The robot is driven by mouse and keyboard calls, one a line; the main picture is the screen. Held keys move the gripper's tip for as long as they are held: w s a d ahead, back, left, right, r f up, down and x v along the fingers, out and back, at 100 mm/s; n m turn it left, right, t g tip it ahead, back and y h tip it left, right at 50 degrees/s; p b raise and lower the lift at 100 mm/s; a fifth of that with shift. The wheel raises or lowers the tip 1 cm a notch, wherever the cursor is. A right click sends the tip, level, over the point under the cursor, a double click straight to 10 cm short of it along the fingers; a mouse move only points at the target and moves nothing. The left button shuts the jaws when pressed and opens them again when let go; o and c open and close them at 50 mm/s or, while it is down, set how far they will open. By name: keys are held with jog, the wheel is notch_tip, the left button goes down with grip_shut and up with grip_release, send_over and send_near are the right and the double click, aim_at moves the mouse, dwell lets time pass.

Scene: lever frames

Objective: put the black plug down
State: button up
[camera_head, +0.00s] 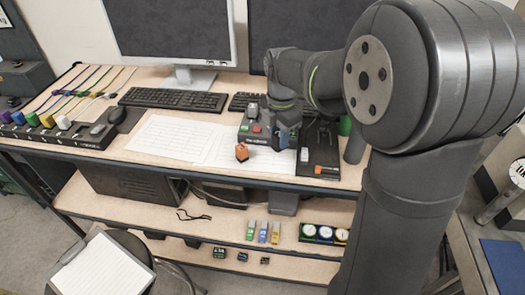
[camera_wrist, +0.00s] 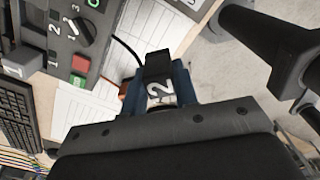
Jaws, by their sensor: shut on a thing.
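The black plug (camera_wrist: 157,66) shows in the wrist view with a white label marked 2 (camera_wrist: 160,90) below its black top. A thin black cable runs near its upper left. My gripper (camera_wrist: 159,80) has blue fingers on both sides of the plug and is shut on it. Whether the plug touches the desk cannot be told.
The control box (camera_head: 258,136) with red and green buttons is beside my gripper. A black lever panel (camera_head: 322,158) stands to the right. White sheets (camera_head: 180,138) cover the middle desk. Coloured plugs (camera_head: 47,120) stand in a strip at left.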

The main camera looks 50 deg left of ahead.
jog(key=s+a+f, duration=0.2)
jog(key=a, duration=0.1)
jog(key=shift+s+a+f, duration=0.3)
jog(key=shift+s+f, duration=0.1)
jog(key=shift+f, duration=1.95)
jog(key=shift+f, duration=0.1)
jog(key=o, duration=1)
notch_tip(320, 180, up, 12)
notch_tip(320, 180, down, 13)
jog(key=shift+r, duration=2.5)
